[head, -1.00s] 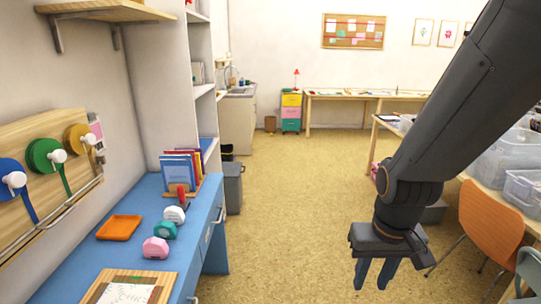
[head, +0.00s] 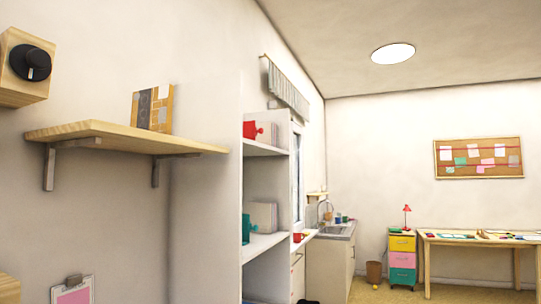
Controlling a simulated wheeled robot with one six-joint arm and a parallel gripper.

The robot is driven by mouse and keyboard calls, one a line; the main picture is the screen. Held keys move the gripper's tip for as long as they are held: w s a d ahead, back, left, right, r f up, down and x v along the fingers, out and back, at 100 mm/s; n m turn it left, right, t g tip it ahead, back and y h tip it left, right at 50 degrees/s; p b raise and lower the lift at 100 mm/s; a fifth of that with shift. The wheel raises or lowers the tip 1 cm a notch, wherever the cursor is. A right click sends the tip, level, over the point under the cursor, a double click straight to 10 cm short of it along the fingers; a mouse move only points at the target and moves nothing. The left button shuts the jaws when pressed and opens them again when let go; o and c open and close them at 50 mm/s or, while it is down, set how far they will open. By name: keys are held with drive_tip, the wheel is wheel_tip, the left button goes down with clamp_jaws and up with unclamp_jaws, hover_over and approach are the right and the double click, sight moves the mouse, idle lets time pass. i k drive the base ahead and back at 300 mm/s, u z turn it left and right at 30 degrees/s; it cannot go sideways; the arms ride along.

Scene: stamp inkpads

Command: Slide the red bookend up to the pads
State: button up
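A red, puzzle-shaped piece (head: 252,131), which looks like the red bookend, stands on an upper shelf of the tall white shelf unit. A pale block or stack (head: 268,132) stands right behind it; I cannot tell if these are the pads or whether the two touch. A yellow, tan and grey patterned upright item (head: 153,108) stands on the wooden wall shelf (head: 110,133); I cannot tell if it is the pads. My gripper is out of view.
A teal piece (head: 246,228) stands by a pale block (head: 263,217) on a lower shelf, with a red mug (head: 299,237) to the right. A dark round knob on a wooden block (head: 30,62) is at upper left. A sink (head: 335,230) lies beyond.

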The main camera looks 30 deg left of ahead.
sight(249, 131)
drive_tip(key=u, duration=0.4)
drive_tip(key=i, duration=1.45)
drive_tip(key=u, duration=0.45)
